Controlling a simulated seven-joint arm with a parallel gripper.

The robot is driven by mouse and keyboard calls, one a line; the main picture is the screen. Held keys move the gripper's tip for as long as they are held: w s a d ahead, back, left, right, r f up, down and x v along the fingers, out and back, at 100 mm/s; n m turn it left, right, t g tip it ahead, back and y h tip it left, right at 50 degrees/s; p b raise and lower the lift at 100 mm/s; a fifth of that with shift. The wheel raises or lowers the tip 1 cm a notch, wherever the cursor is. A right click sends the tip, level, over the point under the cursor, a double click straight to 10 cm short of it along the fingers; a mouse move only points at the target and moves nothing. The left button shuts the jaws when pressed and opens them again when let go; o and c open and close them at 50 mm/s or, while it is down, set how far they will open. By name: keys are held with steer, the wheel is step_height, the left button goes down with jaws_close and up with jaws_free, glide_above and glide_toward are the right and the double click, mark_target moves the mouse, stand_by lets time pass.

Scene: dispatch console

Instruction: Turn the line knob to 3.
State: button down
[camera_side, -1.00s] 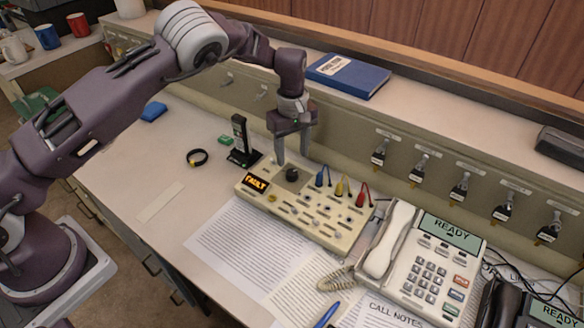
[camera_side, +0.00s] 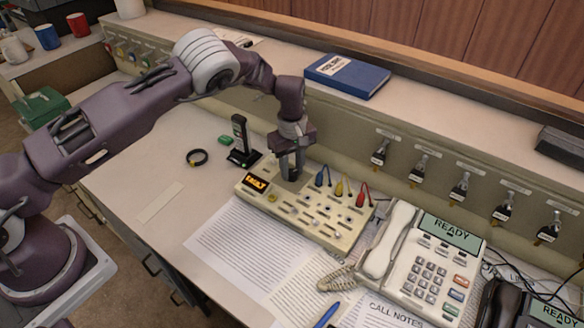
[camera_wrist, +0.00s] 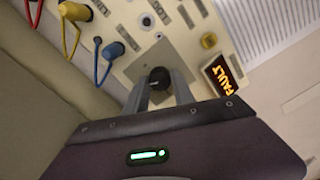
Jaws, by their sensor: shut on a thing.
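The line knob (camera_wrist: 159,76) is a dark round knob on the cream console (camera_side: 318,234), beside a display (camera_side: 256,182) that reads FAULT in orange in the wrist view (camera_wrist: 220,75). My gripper (camera_side: 290,176) points down over the console and is shut on the knob, one finger on each side of it in the wrist view. In the side view the fingers hide most of the knob. A small pale mark shows on the knob, but I cannot read which number it points to.
Blue, yellow and red plugs (camera_side: 340,187) with cables stand on the console close to the right of my gripper. A black stand (camera_side: 241,142) is just left of it. A phone (camera_side: 420,262) is farther right. Papers (camera_side: 255,243) lie in front.

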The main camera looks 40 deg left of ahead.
mark_target(292, 172)
steer(key=shift+m, duration=0.3)
steer(key=m, duration=0.4)
steer(key=shift+m, duration=0.3)
steer(key=shift+r+m, duration=0.1)
steer(key=shift+m, duration=2.2)
steer(key=c, duration=1.1)
jaws_free()
steer(key=shift+o, duration=0.2)
step_height(292, 172, up, 7)
steer(key=shift+r, duration=0.1)
